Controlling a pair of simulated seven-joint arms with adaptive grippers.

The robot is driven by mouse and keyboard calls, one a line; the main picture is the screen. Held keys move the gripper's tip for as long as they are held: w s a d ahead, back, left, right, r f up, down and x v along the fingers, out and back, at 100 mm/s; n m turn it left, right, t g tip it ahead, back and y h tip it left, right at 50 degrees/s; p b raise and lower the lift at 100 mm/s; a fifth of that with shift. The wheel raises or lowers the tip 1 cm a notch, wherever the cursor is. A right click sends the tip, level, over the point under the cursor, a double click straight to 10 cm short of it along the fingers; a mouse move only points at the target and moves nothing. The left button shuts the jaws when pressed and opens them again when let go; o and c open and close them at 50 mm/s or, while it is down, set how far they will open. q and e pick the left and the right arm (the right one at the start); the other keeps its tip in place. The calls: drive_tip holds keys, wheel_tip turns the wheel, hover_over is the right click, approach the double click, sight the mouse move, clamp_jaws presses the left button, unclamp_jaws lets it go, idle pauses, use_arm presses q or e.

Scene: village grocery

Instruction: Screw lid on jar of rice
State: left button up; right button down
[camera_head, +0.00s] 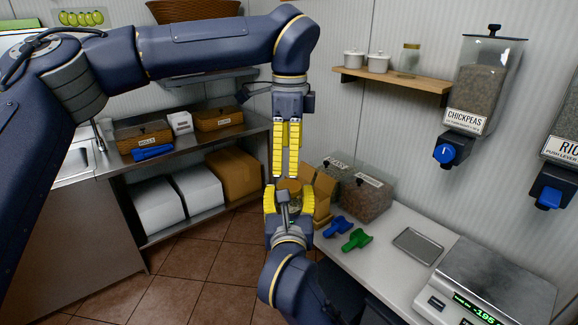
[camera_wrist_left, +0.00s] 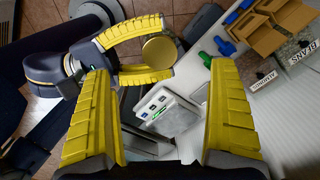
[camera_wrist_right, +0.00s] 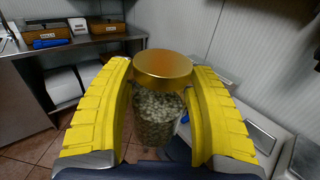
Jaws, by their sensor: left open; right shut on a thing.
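A glass jar (camera_wrist_right: 158,118) of pale grains stands upright between the fingers of my right gripper (camera_head: 289,190), which is shut on it. A gold lid (camera_wrist_right: 163,68) sits on the jar's mouth; whether it is threaded tight cannot be told. In the left wrist view the lid (camera_wrist_left: 159,51) is a gold disc between my right gripper's yellow fingers. My left gripper (camera_head: 286,178) points down from above, open and empty, its fingertips just over the jar. In the head view the jar is mostly hidden by the grippers.
The white counter holds a blue scoop (camera_head: 338,225), a green scoop (camera_head: 356,240), a small tray (camera_head: 418,245), a scale (camera_head: 487,285) and grain bins (camera_head: 366,197). A cardboard box (camera_head: 322,200) stands close right of the grippers. A wooden shelf (camera_head: 392,78) and chickpea dispenser (camera_head: 483,85) hang on the wall.

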use_arm(q)
wheel_tip(320, 180, up, 9)
idle(0.4)
drive_tip(key=shift+d+f, duration=0.1)
idle(0.3)
